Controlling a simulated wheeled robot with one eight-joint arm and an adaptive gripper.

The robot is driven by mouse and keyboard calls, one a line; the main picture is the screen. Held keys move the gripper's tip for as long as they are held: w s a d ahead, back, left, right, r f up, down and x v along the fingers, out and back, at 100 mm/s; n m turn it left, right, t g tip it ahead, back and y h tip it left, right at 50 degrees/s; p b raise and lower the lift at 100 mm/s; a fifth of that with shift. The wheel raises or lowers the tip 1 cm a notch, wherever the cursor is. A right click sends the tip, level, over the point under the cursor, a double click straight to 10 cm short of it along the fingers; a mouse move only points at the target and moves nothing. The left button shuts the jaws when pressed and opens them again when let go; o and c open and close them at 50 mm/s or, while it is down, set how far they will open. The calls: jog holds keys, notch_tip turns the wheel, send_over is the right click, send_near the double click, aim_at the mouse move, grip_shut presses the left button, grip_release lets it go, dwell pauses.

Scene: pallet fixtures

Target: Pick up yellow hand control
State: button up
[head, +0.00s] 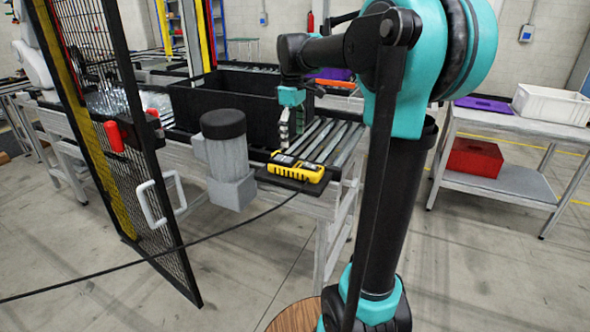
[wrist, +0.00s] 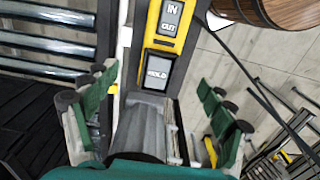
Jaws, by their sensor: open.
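The yellow hand control (head: 297,169) lies on a small dark plate (head: 290,183) at the near edge of the roller conveyor. My gripper (head: 285,143) is above and just behind the hand control in the head view. In the wrist view my gripper (wrist: 155,100) is open, its green-backed fingers apart on either side of the hand control's lower end. I cannot tell whether they touch it.
A grey motor with a black cap (head: 225,155) stands left of the control. A black crate (head: 225,100) sits on the conveyor (head: 325,140) behind. A mesh gate (head: 110,130) stands at left, and a black cable (head: 150,262) runs from the control area.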

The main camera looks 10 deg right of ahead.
aim_at(292, 160)
notch_tip(292, 160, down, 9)
jog(key=shift+a+f, duration=0.1)
jog(key=shift+f, duration=0.05)
dwell(0.4)
jog(key=shift+c, duration=0.4)
jog(key=c, duration=1.5)
